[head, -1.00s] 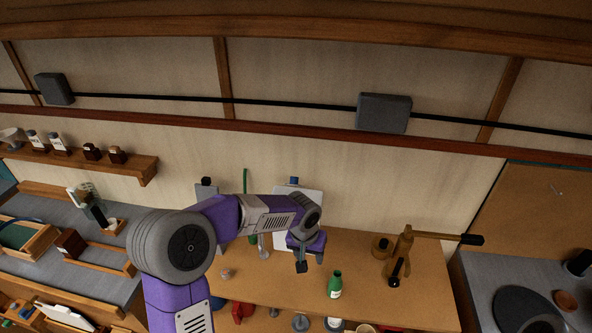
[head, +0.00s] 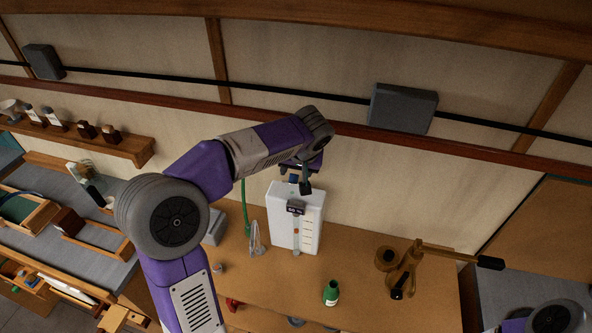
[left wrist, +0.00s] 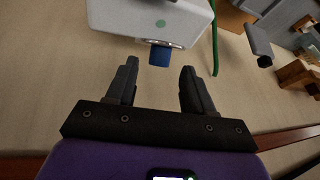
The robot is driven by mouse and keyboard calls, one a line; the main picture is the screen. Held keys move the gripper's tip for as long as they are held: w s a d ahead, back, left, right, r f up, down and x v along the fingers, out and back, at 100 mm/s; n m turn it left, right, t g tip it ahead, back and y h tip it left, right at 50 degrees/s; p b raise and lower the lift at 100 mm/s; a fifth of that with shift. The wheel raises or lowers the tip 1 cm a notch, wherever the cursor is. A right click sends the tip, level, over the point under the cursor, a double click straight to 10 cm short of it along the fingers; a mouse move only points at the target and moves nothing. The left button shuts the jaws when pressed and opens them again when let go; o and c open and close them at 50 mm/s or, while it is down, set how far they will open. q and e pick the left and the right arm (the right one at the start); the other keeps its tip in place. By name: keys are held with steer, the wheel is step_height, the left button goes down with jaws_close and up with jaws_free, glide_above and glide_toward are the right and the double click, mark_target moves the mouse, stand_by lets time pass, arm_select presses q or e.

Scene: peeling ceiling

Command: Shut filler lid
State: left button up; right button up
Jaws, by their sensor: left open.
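The filler (head: 283,230) is a white upright box with a scale on its front, standing on the wooden counter against the wall. In the left wrist view its white body (left wrist: 125,17) is at the top, with a blue tab (left wrist: 160,56) sticking out toward my gripper. My left gripper (head: 304,184) is at the filler's upper edge in the head view. In the left wrist view the left gripper (left wrist: 160,75) is open and empty, with the tab just beyond the gap between its fingers. I cannot tell the lid's angle. My right gripper is out of view.
A green bottle (head: 331,293) and a brown press with a long handle (head: 410,268) stand on the counter to the right. A green hose (head: 245,205) rises left of the filler. A grey box (head: 403,108) hangs on the wall above.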

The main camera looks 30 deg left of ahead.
mark_target(291, 199)
arm_select(q)
steer(key=shift+x, duration=0.75)
steer(key=shift+w+a+f, duration=0.1)
steer(key=shift+w+f, duration=0.05)
steer(key=shift+f, duration=0.2)
steer(key=shift+w, duration=0.1)
jaws_close()
steer(key=s+f+t+y+b, duration=0.1)
steer(key=t+b, duration=0.1)
steer(key=b, duration=0.8)
steer(key=s+f+t+b, duration=0.1)
steer(key=t+b, duration=0.2)
steer(key=b, duration=0.7)
steer(key=s+d+f+n+t+y+b, duration=0.1)
steer(key=t+b, duration=0.2)
steer(key=b, duration=0.8)
steer(key=shift+s+f+y, duration=0.2)
steer(key=shift+s+y, duration=0.1)
steer(key=shift+s, duration=0.1)
steer(key=shift+r, duration=0.15)
jaws_free()
